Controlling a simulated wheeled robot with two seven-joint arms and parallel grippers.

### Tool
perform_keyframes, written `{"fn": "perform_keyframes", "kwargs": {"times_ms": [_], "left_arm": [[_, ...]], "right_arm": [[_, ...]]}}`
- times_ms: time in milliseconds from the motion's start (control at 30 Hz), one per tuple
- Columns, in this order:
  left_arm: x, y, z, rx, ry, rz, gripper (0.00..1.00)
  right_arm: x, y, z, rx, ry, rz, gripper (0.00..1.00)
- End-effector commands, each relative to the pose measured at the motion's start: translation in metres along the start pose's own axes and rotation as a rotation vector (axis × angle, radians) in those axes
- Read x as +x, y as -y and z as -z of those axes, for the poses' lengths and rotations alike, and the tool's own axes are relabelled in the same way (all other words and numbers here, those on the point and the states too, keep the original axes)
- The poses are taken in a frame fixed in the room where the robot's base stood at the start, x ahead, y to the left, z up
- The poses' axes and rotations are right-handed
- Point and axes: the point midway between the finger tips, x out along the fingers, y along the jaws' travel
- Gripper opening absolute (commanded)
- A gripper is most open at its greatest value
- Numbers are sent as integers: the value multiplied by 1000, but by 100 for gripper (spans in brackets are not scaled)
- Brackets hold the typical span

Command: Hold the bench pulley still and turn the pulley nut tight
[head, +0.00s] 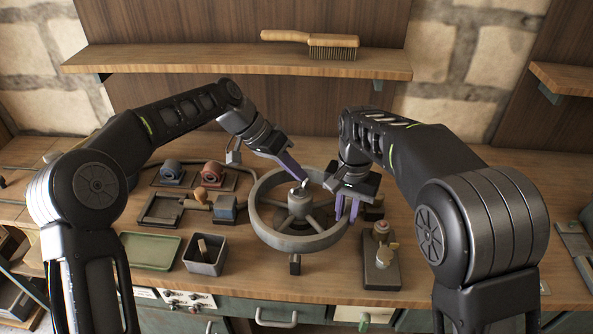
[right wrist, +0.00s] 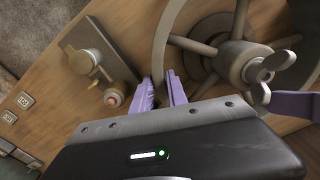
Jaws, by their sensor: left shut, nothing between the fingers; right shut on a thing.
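The bench pulley (head: 268,226) is a large grey spoked wheel lying flat above the bench. The pulley nut (right wrist: 268,67), a metal wing nut, sits on top of its hub, which shows in the head view (head: 299,204). My right gripper (head: 349,208) is at the right side of the pulley, its purple fingers (right wrist: 160,92) shut on the rim, one on each side. My left gripper (head: 303,178) reaches down to the hub. Its fingers are shut with nothing between them, close beside the nut. In the head view its fingertips partly hide the nut.
A stand with a red knob (head: 381,228) is right of the pulley. A grey box (head: 206,254), a green tray (head: 150,251) and small blocks in holders (head: 211,175) lie to the left. A brush (head: 318,45) rests on the shelf above.

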Motion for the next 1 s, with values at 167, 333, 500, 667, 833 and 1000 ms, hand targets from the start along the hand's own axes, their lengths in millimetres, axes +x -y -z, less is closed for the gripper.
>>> {"fn": "perform_keyframes", "kwargs": {"times_ms": [167, 333, 500, 667, 833, 1000], "left_arm": [[-18, 0, 1, 0, -3, 2, 0], [-51, 1, 1, 0, -4, 4, 0], [-86, 1, 1, 0, -3, 4, 0], [-109, 1, 0, 0, -2, 3, 0], [-118, 1, 0, 0, 0, 1, 0], [-118, 0, 0, 0, 0, 1, 0]], "right_arm": [[0, 1, -2, -3, 3, 1, 0], [0, 1, -2, -3, 3, 1, 0], [0, 1, -2, -3, 3, 1, 0], [0, 1, -2, -4, 3, 0, 0], [0, 1, -2, -4, 4, 0, 0], [0, 1, -2, -4, 4, 0, 0]]}}
